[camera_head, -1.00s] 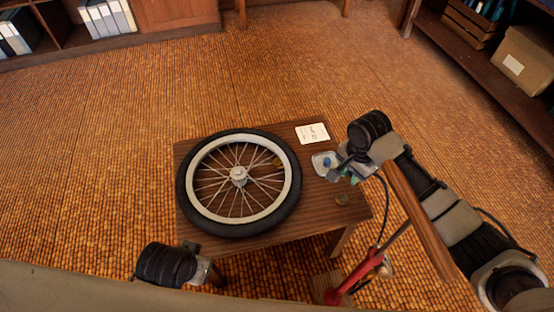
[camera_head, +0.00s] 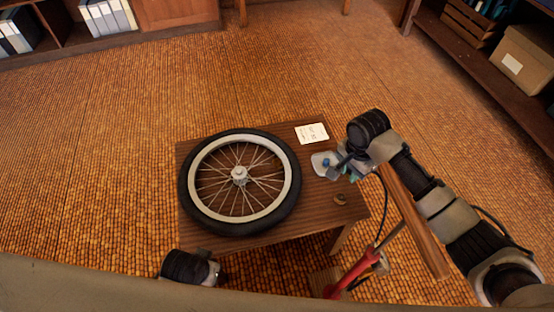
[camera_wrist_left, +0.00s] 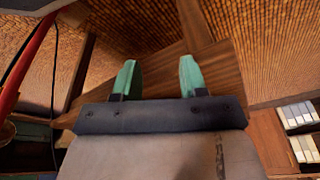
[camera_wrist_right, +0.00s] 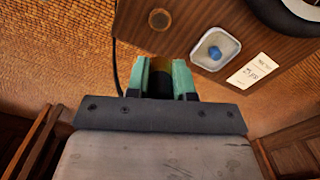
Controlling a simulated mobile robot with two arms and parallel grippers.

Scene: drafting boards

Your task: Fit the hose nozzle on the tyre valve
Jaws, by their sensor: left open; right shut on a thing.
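The wheel with its black tyre (camera_head: 189,190) lies flat on the small wooden table (camera_head: 315,212). I cannot make out the tyre valve. My right gripper (camera_head: 349,176) is over the table's right side, apart from the wheel. In the right wrist view its green fingers (camera_wrist_right: 160,78) are shut on a dark piece, the hose nozzle (camera_wrist_right: 158,86), largely hidden between them. The black hose (camera_head: 383,208) hangs below this gripper. My left gripper (camera_head: 221,277) is low at the table's front edge. In the left wrist view its fingers (camera_wrist_left: 160,80) are open and empty.
A pale dish (camera_wrist_right: 216,49) with a blue piece (camera_wrist_right: 215,53) and a white card (camera_head: 312,133) lie right of the wheel. A small round brassy thing (camera_head: 340,200) is near the right edge. A red pump (camera_head: 358,272) stands on the floor in front.

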